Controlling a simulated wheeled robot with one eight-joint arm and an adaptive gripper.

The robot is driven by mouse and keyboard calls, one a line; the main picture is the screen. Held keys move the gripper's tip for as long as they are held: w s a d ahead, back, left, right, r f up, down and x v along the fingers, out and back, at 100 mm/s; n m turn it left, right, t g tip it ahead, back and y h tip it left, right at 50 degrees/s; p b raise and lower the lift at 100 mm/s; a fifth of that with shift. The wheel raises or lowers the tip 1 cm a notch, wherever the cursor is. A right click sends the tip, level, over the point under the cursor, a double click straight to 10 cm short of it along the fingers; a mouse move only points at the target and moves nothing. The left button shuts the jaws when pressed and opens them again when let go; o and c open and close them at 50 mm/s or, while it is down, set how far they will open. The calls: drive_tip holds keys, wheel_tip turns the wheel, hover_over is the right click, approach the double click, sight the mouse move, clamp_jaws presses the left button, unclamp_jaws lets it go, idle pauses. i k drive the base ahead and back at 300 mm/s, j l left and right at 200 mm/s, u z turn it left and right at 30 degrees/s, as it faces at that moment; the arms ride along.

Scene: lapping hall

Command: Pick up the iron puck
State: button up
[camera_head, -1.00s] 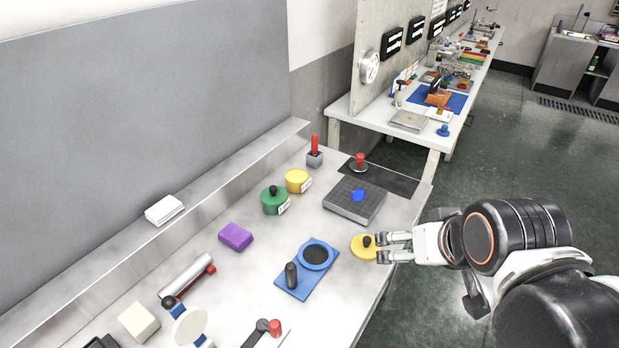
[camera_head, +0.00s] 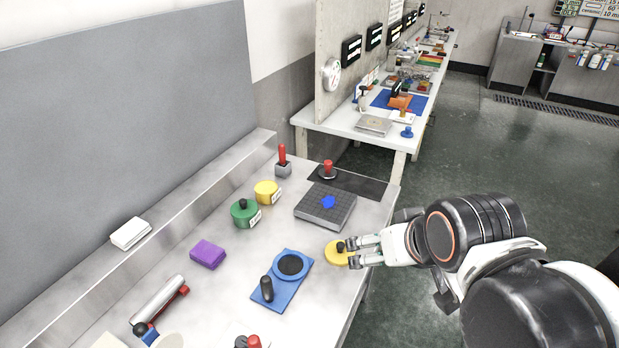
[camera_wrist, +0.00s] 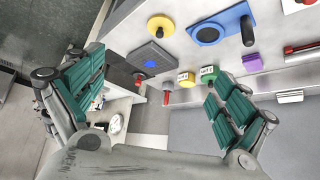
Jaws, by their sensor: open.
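No object is plainly marked as the iron puck. The nearest candidate is a yellow disc with a black knob (camera_head: 337,255), lying flat near the bench's right edge. It also shows at the top of the wrist view (camera_wrist: 160,28). My gripper (camera_head: 352,252) is open, at the disc's right side by the knob. In the wrist view my gripper (camera_wrist: 160,100) has its fingers wide apart with nothing held between them. From the head view I cannot tell whether a finger touches the disc. A dark disc with a red handle (camera_head: 328,171) stands at the back.
A grey gridded plate with a blue blob (camera_head: 325,208) lies behind the disc. A blue tray with a ring and black handle (camera_head: 282,290) lies to the left. Green (camera_head: 245,215) and yellow (camera_head: 266,192) tins and a purple block (camera_head: 208,254) stand farther left.

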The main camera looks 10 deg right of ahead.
sight(328, 173)
drive_tip(key=i+l+u, duration=0.25)
drive_tip(key=i+l, duration=0.2)
drive_tip(key=l, duration=0.15)
drive_tip(key=i+l+u, duration=0.25)
drive_tip(key=i+l, duration=0.15)
drive_tip(key=l, duration=0.25)
drive_tip(key=i+l+u, duration=0.15)
drive_tip(key=l, duration=0.2)
drive_tip(key=i+l+u, duration=0.15)
drive_tip(key=l, duration=0.25)
drive_tip(key=i+l+u, duration=0.1)
drive_tip(key=l, duration=0.3)
drive_tip(key=i+l+u, duration=0.15)
drive_tip(key=l, duration=0.25)
